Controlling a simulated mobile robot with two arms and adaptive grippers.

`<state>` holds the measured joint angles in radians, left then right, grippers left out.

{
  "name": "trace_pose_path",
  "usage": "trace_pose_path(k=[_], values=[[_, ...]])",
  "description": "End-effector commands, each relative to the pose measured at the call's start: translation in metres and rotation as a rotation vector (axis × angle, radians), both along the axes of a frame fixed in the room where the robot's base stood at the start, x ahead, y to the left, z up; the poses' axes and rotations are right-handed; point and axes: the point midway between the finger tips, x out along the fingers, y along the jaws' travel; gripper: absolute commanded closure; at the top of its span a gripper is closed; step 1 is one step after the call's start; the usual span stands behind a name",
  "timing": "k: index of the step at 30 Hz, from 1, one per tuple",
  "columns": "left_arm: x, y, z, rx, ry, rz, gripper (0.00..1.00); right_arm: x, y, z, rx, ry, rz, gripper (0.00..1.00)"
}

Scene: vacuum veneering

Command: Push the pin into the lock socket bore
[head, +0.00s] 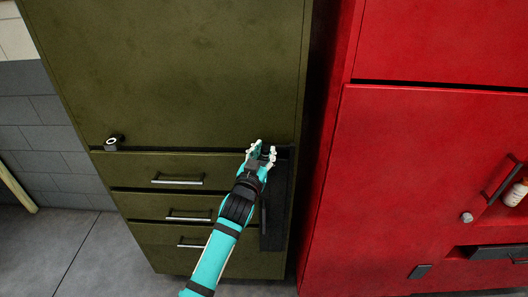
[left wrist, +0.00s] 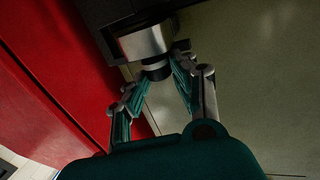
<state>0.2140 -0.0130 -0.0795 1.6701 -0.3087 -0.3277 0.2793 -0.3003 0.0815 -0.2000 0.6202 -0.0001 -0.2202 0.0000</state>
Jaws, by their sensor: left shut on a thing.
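My left gripper (head: 262,150) is at the right side of the green cabinet, near the lower edge of its large door. In the left wrist view, its fingers stand on both sides of a short dark stub, which looks like the pin (left wrist: 157,69), and are shut on it. A silver cylinder (left wrist: 146,43), perhaps the lock socket, lies straight behind the stub and seems to meet it. The bore is hidden, so I cannot tell how deep the pin sits. In the head view the gripper covers this spot. My right gripper is out of view.
The green cabinet (head: 180,70) has drawers with silver handles (head: 178,181) and a round silver-and-black fitting (head: 113,142) at its left. A dark upright panel (head: 274,215) is beside my forearm. A red cabinet (head: 420,150) stands close on the right.

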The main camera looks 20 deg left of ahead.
Motion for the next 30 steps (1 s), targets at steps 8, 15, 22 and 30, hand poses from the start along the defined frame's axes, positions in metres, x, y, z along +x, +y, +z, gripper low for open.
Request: trace_pose_path(k=[8, 15, 22, 30], values=[[0.000, 0.000, -0.003, 0.000, 0.000, 0.000, 0.57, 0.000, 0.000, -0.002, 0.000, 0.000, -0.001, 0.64], [0.000, 0.000, -0.003, 0.000, 0.000, 0.000, 0.47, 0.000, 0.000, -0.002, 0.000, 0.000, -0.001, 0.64], [-0.009, 0.000, -0.004, -0.001, 0.000, 0.000, 0.47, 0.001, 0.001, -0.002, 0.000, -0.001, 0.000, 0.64], [-0.063, -0.001, -0.005, -0.001, 0.002, 0.000, 0.47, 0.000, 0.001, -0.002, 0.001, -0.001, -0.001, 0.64]])
